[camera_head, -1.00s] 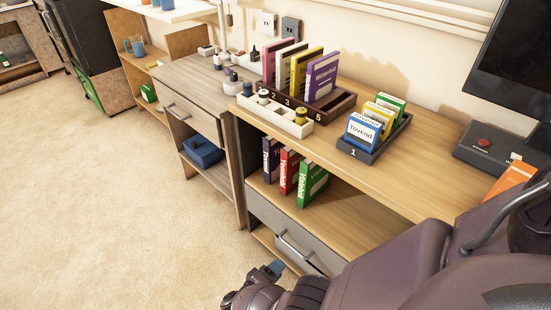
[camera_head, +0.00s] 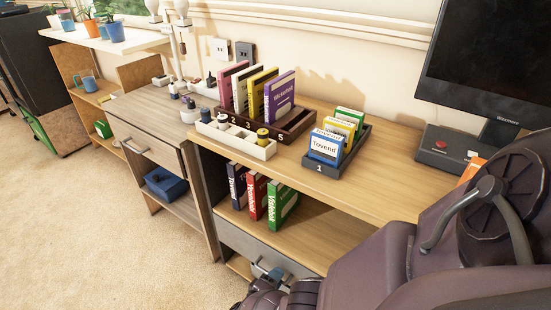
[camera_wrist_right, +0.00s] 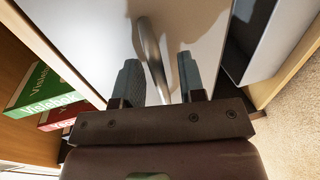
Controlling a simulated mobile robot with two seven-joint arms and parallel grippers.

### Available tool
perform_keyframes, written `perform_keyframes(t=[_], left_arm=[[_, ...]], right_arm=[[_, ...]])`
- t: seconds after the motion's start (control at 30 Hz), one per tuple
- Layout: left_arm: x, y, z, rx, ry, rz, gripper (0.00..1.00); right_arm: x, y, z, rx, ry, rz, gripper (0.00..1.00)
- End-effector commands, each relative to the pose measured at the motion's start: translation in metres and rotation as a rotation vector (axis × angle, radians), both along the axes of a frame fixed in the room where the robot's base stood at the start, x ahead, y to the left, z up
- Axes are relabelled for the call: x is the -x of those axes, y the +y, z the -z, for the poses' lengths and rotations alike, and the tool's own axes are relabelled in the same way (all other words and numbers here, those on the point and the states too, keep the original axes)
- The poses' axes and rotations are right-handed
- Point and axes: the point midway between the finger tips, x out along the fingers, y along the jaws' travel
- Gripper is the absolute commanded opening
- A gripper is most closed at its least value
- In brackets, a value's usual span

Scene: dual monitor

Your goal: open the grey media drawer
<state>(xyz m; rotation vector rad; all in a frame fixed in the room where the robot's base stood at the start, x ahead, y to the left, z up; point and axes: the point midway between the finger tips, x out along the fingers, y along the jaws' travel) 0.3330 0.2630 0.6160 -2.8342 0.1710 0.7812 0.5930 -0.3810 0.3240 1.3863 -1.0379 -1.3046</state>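The grey media drawer (camera_head: 236,239) is under the open shelf of the wooden desk, its front appearing flush with the desk. Its metal bar handle (camera_head: 258,267) is partly hidden by my right gripper (camera_head: 277,274) in the head view. In the right wrist view, the pale drawer front (camera_wrist_right: 90,30) fills the upper middle, and the handle (camera_wrist_right: 151,55) stands between the two fingers of my right gripper (camera_wrist_right: 160,82). The fingers are apart, with a gap showing on both sides of the handle. My left gripper is in neither view.
Red, green and dark cases (camera_head: 257,197) stand on the shelf above the drawer. The desktop holds media racks (camera_head: 293,137), a monitor (camera_head: 480,58) and a grey box with a red button (camera_head: 444,149). A side cabinet (camera_head: 165,125) adjoins on the left. Carpet floor (camera_head: 90,230) is open in front.

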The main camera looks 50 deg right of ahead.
Motion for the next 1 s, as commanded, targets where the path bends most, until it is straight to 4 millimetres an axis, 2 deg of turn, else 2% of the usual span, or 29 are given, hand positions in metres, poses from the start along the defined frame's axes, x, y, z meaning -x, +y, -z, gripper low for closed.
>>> perform_keyframes(t=[0.3, 0.57, 0.87, 1.0], left_arm=[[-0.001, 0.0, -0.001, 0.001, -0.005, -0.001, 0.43], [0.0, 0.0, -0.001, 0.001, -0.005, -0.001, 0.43], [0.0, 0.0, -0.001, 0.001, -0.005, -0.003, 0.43], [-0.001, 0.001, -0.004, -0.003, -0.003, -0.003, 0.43]], right_arm=[[0.0, -0.002, 0.0, -0.001, -0.001, 0.0, 0.37], [0.0, -0.002, 0.0, -0.001, -0.001, 0.0, 0.0], [0.001, -0.001, 0.0, -0.001, -0.001, 0.0, 0.0], [0.008, 0.008, 0.0, -0.004, -0.001, 0.001, 0.0]])
